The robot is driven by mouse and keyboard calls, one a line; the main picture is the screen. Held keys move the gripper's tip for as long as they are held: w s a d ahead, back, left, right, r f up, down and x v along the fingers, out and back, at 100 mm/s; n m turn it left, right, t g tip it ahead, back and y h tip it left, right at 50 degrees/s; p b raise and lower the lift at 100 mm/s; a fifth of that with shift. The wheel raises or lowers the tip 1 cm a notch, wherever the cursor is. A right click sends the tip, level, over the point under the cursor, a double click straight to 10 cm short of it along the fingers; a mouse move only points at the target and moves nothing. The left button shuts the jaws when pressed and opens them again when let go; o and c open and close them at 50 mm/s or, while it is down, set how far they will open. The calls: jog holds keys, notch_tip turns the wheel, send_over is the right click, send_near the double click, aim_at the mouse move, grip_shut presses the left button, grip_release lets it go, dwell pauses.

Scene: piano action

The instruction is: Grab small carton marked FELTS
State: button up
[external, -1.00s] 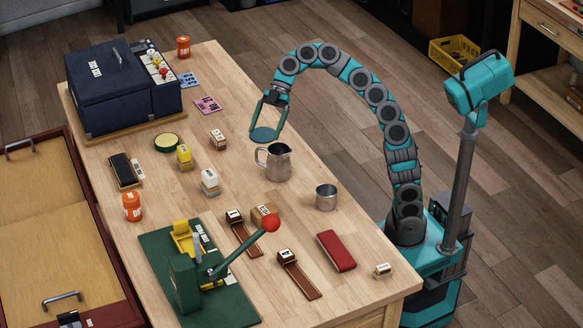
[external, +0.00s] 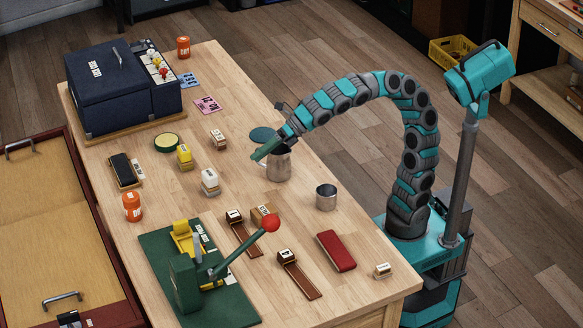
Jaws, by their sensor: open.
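A small brown carton with a pale label (external: 264,213) sits on the table behind the press's red lever knob, which partly hides it. Its print is too small to read, so I cannot tell if it says FELTS. My gripper (external: 262,153) is open and seems empty, its fingers pointing down and left. In this view it overlaps the top of the metal pitcher (external: 279,168), well behind the carton; I cannot tell whether it touches the pitcher.
A green-based press (external: 186,285) stands left of the carton. Brown labelled strips (external: 299,276), a red case (external: 336,251) and a steel cup (external: 326,197) lie around it. A small block (external: 382,270) sits near the right edge.

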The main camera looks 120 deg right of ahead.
aim_at(268, 209)
jog(key=s+a+f+n+b, duration=0.1)
jog(key=a+f+n+b, duration=0.1)
jog(key=a+n, duration=0.1)
jog(key=s+a+f+n+t+b, duration=0.1)
jog(key=s+a+n+b, duration=0.1)
jog(key=a, duration=0.3)
jog(key=s+a+f+n+y+b, duration=0.1)
jog(key=s+a+f+n+b, duration=0.1)
jog(key=a+n+b, duration=0.1)
jog(key=shift+a+f+n, duration=0.35)
jog(key=shift+a+n, duration=0.15)
jog(key=shift+n, duration=0.6)
jog(key=shift+s+a+n+t, duration=0.1)
jog(key=shift+a+n+t, duration=0.3)
jog(key=shift+a+n, duration=0.1)
jog(key=b+x, duration=0.1)
jog(key=x, duration=0.4)
jog(key=shift+f, duration=0.15)
jog(key=shift+w+f, duration=0.1)
jog(key=shift+w, duration=0.65)
jog(key=x, duration=0.2)
jog(key=b+x, duration=0.1)
jog(key=x, duration=0.1)
jog(key=shift+w+a+f+b, duration=0.15)
jog(key=shift+f+b, duration=0.15)
jog(key=shift+f, duration=0.2)
jog(key=shift+w, duration=0.3)
jog(key=shift+c, duration=0.4)
jog(key=c, duration=1.4)
